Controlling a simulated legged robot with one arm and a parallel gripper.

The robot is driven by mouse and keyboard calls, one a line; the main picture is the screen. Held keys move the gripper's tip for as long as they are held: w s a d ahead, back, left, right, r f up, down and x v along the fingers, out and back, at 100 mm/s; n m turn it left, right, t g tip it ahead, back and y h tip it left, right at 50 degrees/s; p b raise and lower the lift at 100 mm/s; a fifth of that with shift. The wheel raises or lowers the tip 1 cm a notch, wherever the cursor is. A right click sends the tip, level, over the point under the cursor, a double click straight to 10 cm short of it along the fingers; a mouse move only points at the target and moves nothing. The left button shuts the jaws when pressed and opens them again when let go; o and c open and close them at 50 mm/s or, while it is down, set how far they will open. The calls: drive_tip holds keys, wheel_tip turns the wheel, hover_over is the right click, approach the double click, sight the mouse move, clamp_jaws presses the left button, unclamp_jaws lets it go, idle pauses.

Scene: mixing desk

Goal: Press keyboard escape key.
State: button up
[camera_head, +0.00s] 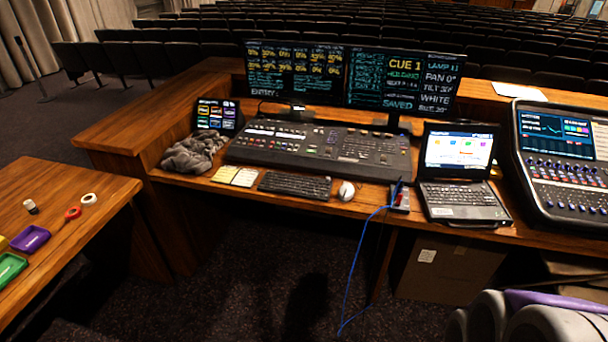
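A black keyboard (295,186) lies on the wooden desk near its front edge, in front of the long mixing console. Its keys are too small to make out, so I cannot single out the escape key; the keyboard's left end is beside two yellowish note pads. A laptop (460,170) stands open to the right, with its own keyboard (461,199) below a lit screen. My gripper is not in view. A rounded grey and purple shape (540,312) shows at the bottom right corner, and I cannot tell if it is mine.
A white mouse (346,191) is right of the keyboard. Note pads (235,176) and a grey cloth (192,153) are left. A blue cable (354,275) hangs off the front edge. Dark floor (250,275) is open before the desk; a side table (75,215) stands left.

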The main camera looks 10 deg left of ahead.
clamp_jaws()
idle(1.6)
